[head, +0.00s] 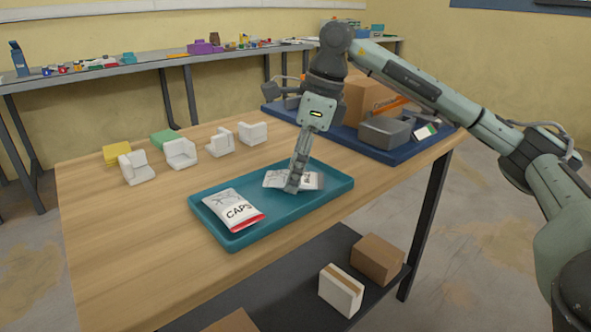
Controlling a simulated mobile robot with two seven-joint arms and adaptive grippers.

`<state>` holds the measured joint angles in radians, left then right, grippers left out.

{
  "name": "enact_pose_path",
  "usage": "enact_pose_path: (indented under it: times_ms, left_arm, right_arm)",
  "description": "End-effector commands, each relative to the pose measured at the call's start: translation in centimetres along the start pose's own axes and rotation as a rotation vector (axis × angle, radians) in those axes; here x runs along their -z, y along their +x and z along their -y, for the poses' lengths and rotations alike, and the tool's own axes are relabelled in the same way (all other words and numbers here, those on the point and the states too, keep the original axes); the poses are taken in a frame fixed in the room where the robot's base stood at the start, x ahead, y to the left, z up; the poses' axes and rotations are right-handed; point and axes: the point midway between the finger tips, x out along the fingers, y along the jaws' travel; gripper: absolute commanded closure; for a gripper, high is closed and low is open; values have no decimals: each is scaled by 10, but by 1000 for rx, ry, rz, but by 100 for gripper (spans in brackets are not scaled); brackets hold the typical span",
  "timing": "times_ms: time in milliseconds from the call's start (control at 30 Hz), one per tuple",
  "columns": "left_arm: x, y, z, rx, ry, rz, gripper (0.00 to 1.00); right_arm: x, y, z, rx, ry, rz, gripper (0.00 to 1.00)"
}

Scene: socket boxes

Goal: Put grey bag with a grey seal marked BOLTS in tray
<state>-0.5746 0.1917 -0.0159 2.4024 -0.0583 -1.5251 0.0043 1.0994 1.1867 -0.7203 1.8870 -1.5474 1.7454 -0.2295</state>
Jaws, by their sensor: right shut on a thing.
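A teal tray (275,213) lies on the front right part of the wooden table. My right gripper (293,187) reaches down from above and is shut on a pale grey bag (274,179) at the tray's far right part. The gripper covers most of its print, so I cannot read the name or make out the seal colour. The bag is low over the tray floor; I cannot tell whether it touches. A white bag (235,211) marked CAPS with a red seal lies in the tray's left part. My left gripper is not in view.
Several white socket pieces (181,153) stand on the table's back left, with yellow (117,154) and green (164,138) blocks behind. A dark blue tray (405,154) with a grey bin (385,132) and cardboard box (371,98) is at back right. The left front tabletop is clear.

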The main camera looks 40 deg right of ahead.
Motion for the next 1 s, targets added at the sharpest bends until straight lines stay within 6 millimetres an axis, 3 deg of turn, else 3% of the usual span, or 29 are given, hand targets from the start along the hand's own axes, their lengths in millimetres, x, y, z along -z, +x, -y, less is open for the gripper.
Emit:
enact_pose_path:
  times_ms: [200,233,367,767,1000]
  left_arm:
    - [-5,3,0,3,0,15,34]
    - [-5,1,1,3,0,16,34]
    - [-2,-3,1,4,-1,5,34]
    - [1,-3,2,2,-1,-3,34]
    - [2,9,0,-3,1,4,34]
  right_arm:
    - [1,3,0,0,0,0,87]
    - [0,3,0,-1,0,0,51]
    - [0,2,0,-1,0,0,34]
    - [-1,-4,0,1,0,1,34]
    - [-2,-49,0,3,0,4,34]
